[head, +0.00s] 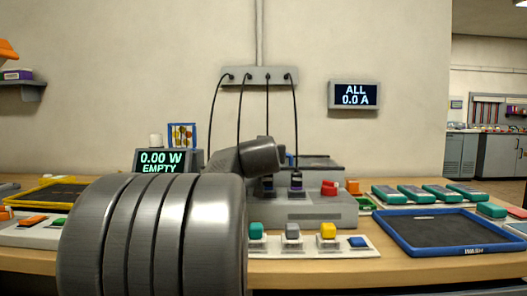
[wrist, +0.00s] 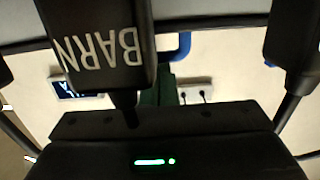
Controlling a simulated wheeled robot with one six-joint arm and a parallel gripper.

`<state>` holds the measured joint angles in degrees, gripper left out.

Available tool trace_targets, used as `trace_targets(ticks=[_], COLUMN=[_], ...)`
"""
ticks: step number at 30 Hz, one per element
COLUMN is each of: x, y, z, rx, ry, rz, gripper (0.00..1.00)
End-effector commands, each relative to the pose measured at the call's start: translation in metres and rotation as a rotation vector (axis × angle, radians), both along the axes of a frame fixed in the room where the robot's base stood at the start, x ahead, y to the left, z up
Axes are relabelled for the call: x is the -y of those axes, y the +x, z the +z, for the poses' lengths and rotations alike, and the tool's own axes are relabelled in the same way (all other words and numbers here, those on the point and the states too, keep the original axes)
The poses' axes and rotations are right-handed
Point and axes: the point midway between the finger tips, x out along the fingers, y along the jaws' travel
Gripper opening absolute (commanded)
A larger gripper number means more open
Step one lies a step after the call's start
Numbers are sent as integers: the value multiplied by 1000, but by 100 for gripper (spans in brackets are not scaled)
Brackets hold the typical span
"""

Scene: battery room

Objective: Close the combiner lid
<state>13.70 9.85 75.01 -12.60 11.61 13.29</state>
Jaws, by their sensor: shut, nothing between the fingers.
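The combiner (head: 325,212) is a grey box on the bench in the head view, partly hidden by my arm. A flat dark grey panel (head: 318,163), apparently its lid, shows at its back upper edge; its exact angle is unclear. In the wrist view a blue curved piece (wrist: 182,46), which may be a handle, lies just beyond my gripper (wrist: 160,72). My gripper is shut and empty, its dark green fingers partly hidden behind a black plug marked BARN (wrist: 105,45). Whether the fingers touch the blue piece cannot be told. My arm hides my gripper in the head view.
Black cables hang from a wall strip (head: 259,76) to plugs (head: 296,183) on the combiner. Another plug (wrist: 294,40) is close at right in the wrist view. A red knob (head: 329,188) is on the box. Colored blocks stand in front; a blue-rimmed tray (head: 399,247) is at right.

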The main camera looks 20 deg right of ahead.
Motion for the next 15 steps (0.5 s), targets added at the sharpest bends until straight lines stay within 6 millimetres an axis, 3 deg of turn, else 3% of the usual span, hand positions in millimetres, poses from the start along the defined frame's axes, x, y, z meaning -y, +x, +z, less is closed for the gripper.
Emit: trace_targets(ticks=[1,5,8,15], x=[1,1,0,-3], y=[4,3,2,-7], z=[-18,-13,0,50], rx=[-33,-30,-24,1], ry=[12,11,9,1], rz=[-2,-1,-1,2], gripper=[0,0,0,0])
